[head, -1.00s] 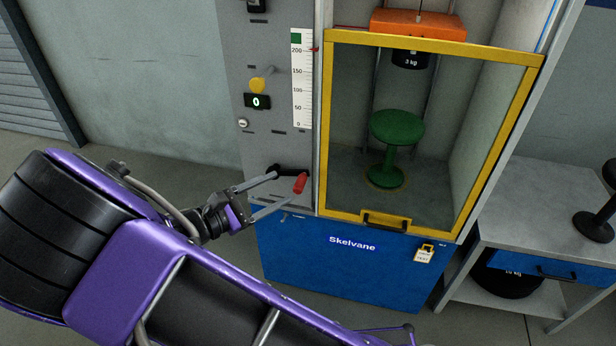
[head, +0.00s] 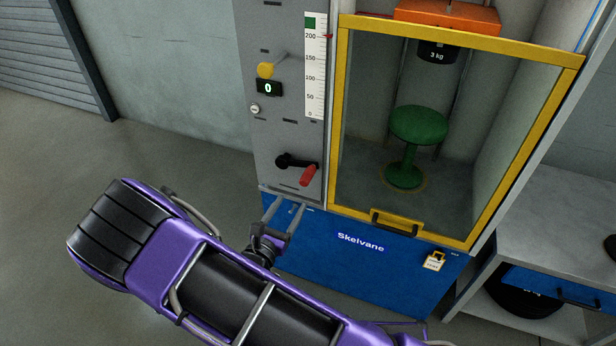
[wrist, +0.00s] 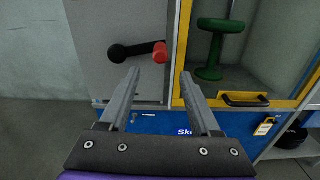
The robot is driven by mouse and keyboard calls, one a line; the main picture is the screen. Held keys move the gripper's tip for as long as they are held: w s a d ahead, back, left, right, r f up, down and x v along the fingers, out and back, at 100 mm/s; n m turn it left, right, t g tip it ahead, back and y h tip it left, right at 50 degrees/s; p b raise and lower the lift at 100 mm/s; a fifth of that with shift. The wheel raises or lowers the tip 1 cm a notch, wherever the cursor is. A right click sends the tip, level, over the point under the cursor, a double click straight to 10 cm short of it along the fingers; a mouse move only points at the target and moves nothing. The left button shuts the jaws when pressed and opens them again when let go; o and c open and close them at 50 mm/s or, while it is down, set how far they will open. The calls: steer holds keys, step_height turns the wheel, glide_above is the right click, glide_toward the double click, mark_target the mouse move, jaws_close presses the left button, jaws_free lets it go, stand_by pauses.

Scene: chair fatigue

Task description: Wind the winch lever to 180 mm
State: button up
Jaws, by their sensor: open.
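The winch lever is a black crank (head: 290,161) with a red handle (head: 309,175), low on the grey panel of the test machine. The crank points right from its hub. In the wrist view, the red handle (wrist: 160,52) is just beyond and between the fingertips. My gripper (head: 288,205) is open and empty, below the lever and apart from it in the head view. The white scale (head: 315,75) runs from 0 past 200, with a small red pointer (head: 328,36) near the 200 mark. An orange block (head: 446,15) and a 3 kg weight (head: 437,52) hang above the green stool (head: 418,125).
A yellow-framed guard door (head: 335,120) with a handle (head: 396,222) stands right of the lever. A side table (head: 570,215) stands at right. The floor at left is clear.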

mark_target(308, 177)
steer(key=x, duration=1.2)
steer(key=shift+b, duration=0.4)
jaws_close()
stand_by(0.7)
